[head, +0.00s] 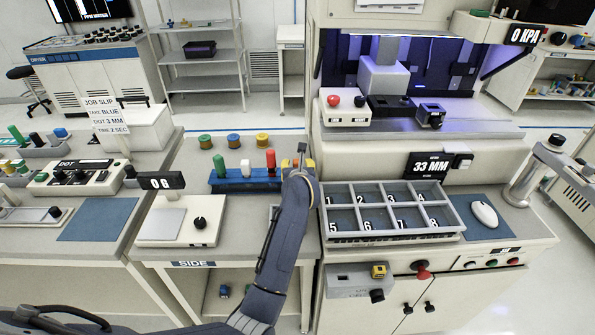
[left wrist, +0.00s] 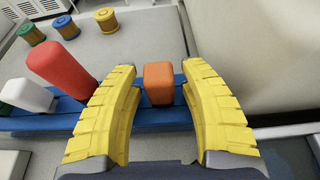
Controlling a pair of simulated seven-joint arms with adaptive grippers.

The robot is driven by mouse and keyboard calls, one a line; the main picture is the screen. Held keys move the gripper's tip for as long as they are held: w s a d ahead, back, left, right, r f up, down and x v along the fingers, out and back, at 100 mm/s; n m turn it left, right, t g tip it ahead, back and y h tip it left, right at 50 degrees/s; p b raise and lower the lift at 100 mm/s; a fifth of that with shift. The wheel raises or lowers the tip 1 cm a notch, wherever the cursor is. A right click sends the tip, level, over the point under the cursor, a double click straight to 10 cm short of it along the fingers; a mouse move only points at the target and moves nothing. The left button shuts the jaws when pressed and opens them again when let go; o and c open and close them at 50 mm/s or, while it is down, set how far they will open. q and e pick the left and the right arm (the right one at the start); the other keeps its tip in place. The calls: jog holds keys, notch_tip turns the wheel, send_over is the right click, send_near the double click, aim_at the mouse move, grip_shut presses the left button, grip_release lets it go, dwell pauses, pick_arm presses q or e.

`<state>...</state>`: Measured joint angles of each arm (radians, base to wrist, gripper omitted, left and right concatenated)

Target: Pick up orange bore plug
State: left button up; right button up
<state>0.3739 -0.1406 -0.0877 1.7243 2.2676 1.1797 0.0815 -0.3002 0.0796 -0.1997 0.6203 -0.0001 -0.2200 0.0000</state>
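The orange bore plug (left wrist: 158,84) stands in a blue rack (left wrist: 60,122), at the end beyond the red plug. My left gripper (head: 298,164) is over the right end of the rack (head: 228,187) in the head view. Its two yellow fingers (left wrist: 160,72) are open in the left wrist view, one on each side of the orange plug, with gaps between. In the head view my gripper mostly hides the orange plug. My right gripper is not in view.
In the same rack stand a red plug (head: 270,161), a white plug (head: 246,168) and a green plug (head: 219,166). Green, blue and yellow spools (head: 262,140) stand behind. A numbered tray (head: 393,237) lies to the right, beside the tall machine's base.

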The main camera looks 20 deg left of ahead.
pick_arm(q)
grip_shut()
dwell(0.3)
